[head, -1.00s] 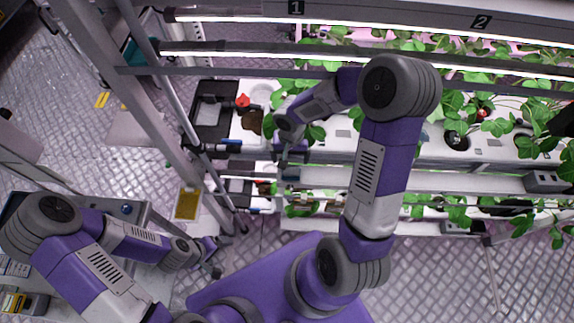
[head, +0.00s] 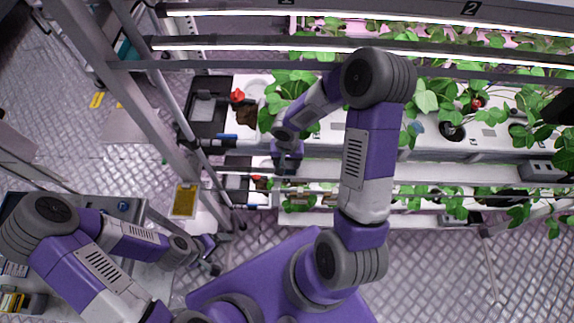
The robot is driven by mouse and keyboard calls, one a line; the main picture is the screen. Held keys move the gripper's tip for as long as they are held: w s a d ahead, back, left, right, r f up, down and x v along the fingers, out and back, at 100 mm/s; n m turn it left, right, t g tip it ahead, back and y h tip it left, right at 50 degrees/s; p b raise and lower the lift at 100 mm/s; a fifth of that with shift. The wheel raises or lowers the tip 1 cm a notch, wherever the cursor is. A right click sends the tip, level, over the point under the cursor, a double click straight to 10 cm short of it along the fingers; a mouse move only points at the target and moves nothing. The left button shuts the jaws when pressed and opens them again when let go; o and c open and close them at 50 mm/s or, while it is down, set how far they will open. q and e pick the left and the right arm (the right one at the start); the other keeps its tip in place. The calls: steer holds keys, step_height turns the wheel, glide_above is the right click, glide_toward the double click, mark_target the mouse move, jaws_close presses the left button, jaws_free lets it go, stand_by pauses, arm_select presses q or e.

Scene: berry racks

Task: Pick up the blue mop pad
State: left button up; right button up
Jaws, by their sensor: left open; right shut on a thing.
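I cannot clearly make out a blue mop pad. My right gripper (head: 287,163) is low over the front left part of the plant rack (head: 480,143), its wrist pointing down the picture. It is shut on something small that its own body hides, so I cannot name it. My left gripper (head: 213,256) is open and empty, to the right of a grey cart (head: 150,277) at the lower left and clear of the rack.
A dark tray (head: 207,110) and a red item (head: 237,96) sit at the rack's left end. A grey upright post (head: 150,112) stands left of them. A yellow panel (head: 185,200) is near my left gripper. Floor at the lower right is mostly open.

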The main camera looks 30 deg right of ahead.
mark_target(287, 164)
steer(key=shift+c, duration=1.1)
steer(key=shift+r, duration=0.1)
steer(key=shift+s+r, duration=0.1)
steer(key=shift+r, duration=0.1)
step_height(287, 164, up, 7)
steer(key=shift+a, duration=0.1)
steer(key=s+a+b, duration=0.5)
steer(key=s+b, duration=0.1)
steer(key=s, duration=0.2)
steer(key=s+a+b, duration=0.5)
steer(key=s+b, duration=0.2)
steer(key=s, duration=0.2)
steer(key=shift+a+f, duration=0.15)
steer(key=shift+f, duration=0.15)
